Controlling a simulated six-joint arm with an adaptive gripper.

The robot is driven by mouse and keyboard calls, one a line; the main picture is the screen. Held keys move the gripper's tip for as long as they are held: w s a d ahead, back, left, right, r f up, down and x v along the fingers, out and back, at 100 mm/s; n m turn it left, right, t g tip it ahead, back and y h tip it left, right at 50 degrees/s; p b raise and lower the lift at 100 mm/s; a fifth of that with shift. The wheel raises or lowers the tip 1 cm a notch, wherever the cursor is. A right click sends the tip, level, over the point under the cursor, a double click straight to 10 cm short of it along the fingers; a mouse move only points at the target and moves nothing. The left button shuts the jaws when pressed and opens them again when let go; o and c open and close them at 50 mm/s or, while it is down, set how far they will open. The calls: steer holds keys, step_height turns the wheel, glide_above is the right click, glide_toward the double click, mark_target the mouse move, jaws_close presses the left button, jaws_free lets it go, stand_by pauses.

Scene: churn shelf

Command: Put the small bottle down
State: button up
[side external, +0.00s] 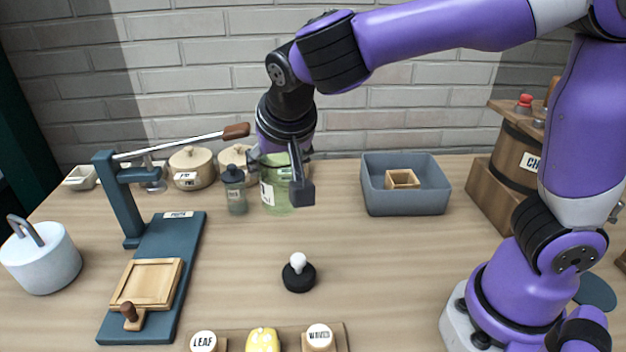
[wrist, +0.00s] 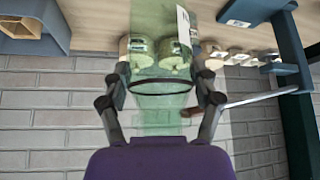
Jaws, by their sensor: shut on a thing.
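My gripper (side external: 287,184) is shut on a see-through green bottle (side external: 274,196) with a white label. The bottle is upright, close to the tabletop; I cannot tell whether its base touches the table. In the wrist view my gripper's two fingers (wrist: 163,78) are on either side of the green bottle (wrist: 150,118), and pots show through its glass. One finger hides part of the bottle in the side view. A smaller grey-green bottle with a dark cap (side external: 236,192) stands just left of it.
Lidded pots (side external: 190,168) stand behind at the left. A blue press (side external: 165,258) is left, a grey bin (side external: 406,200) right. Table between bottle and bin is clear.

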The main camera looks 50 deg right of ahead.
steer(key=shift+w+d+f, duration=0.85)
steer(key=shift+d+f, duration=0.95)
steer(key=shift+d, duration=0.05)
steer(key=shift+w+d+f, duration=0.85)
steer(key=shift+d+f, duration=0.95)
steer(key=shift+f, duration=0.05)
steer(key=shift+w+d+f, duration=0.85)
steer(key=shift+d+f, duration=0.95)
steer(key=shift+d, duration=0.05)
steer(key=o, duration=1.3)
steer(key=shift+f, duration=0.15)
steer(key=shift+c, duration=0.2)
